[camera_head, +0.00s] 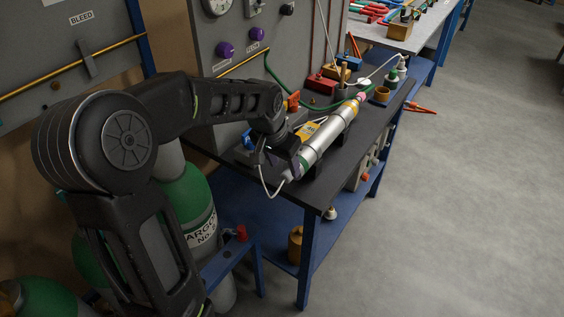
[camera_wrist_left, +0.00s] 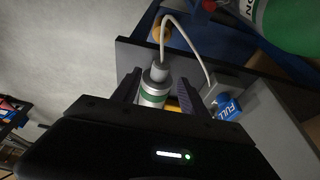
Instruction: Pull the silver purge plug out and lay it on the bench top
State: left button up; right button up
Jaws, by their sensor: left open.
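A silver cylinder (camera_head: 325,137) with a green band lies along the dark bench top (camera_head: 335,182). A silver-grey plug (camera_head: 288,174) sits at its near end, with a white hose running from it. In the left wrist view the plug (camera_wrist_left: 158,72) stands in the end of the cylinder (camera_wrist_left: 153,96), between the tips of my left gripper (camera_wrist_left: 158,88). Its fingers are open, one on each side. In the head view my left gripper (camera_head: 279,157) is at the cylinder's near end; contact cannot be told. My right gripper does not show.
A red box (camera_head: 321,84) and small pots stand farther back on the bench. A green argon bottle (camera_head: 188,203) stands below my left arm. The floor at right is mostly clear.

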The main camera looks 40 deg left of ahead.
aim_at(288, 172)
pick_arm(q)
jog(key=b+x, duration=0.3)
jog(key=x, duration=0.3)
jog(key=shift+f, duration=0.25)
jog(key=shift+w, duration=0.1)
jog(key=shift+b, duration=0.3)
jog(key=shift+c, duration=0.3)
jog(key=shift+r, duration=0.15)
grip_shut()
dwell(0.3)
jog(key=shift+w+r, duration=0.1)
jog(key=shift+r, duration=0.05)
